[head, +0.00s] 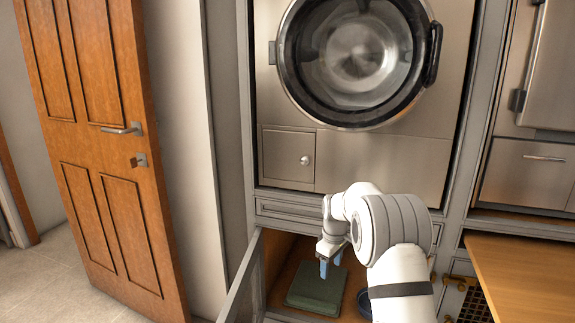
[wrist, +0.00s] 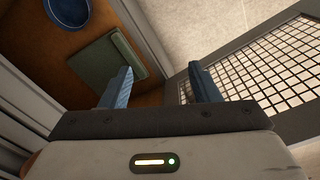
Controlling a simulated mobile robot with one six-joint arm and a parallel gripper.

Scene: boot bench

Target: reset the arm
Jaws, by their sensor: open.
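My arm (head: 380,235) reaches forward and down in the head view. My gripper (head: 328,266) hangs over the open cupboard below the washing machine, near a green flat box-like thing (head: 314,291) lying on the wooden cupboard floor. In the wrist view my gripper (wrist: 163,85) has its two blue fingers spread apart with nothing between them. The green thing (wrist: 98,70) lies beyond the left finger, apart from it as far as I can tell.
A blue round dish (head: 364,302) stands beside the green thing, partly behind my arm. The open mesh cupboard door (wrist: 270,68) is close to the right finger. A washing machine (head: 400,158) is above. A wooden bench top (head: 530,275) is at right, a wooden door (head: 110,165) at left.

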